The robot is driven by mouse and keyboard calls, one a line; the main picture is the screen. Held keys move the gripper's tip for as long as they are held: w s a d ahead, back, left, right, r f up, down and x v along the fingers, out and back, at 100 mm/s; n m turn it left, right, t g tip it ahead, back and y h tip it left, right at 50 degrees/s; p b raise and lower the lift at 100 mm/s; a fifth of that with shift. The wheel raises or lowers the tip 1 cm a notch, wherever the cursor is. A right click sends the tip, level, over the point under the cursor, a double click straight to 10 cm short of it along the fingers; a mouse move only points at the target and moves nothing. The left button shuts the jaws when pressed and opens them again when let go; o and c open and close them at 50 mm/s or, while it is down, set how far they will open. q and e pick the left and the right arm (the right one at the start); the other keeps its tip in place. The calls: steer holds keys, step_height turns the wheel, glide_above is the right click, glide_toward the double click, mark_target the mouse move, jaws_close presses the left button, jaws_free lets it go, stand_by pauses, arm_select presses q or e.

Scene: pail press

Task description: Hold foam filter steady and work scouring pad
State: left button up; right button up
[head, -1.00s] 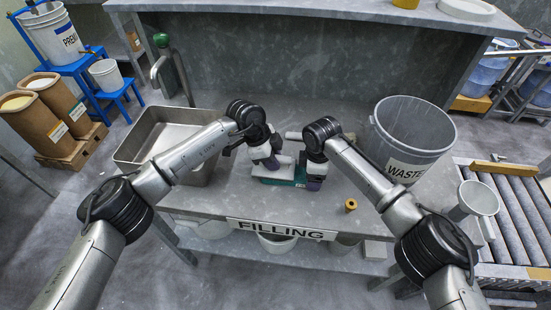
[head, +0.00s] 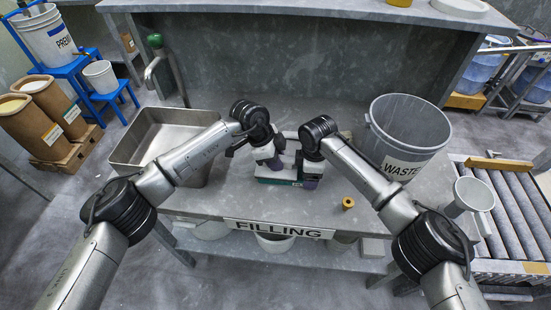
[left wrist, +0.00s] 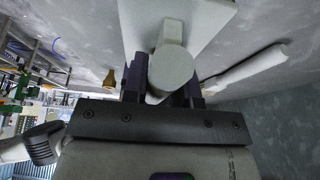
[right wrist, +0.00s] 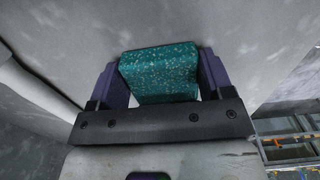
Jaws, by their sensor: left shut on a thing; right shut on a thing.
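My left gripper (head: 272,168) is shut on the foam filter, which shows in the left wrist view as a pale piece with a rounded end (left wrist: 173,68) between the purple fingers. My right gripper (head: 308,182) is shut on the scouring pad, a green speckled block (right wrist: 160,72) between its purple fingers in the right wrist view. In the head view both grippers are close together, low over the middle of the filling table (head: 215,206). There the arms and fingers hide most of both things, and I cannot tell whether the two touch.
A grey waste pail (head: 408,130) stands at the table's right. A metal basin (head: 128,160) is at the left, with a green-topped tap (head: 155,42) behind it. A small yellow-brown roll (head: 348,203) sits near the front edge. A roller conveyor (head: 510,215) runs at the right.

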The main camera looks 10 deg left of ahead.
arm_select(q)
steer(key=shift+a, duration=0.95)
steer(key=shift+r, duration=2)
arm_select(e)
steer(key=o, duration=1.2)
step_height(320, 180, up, 12)
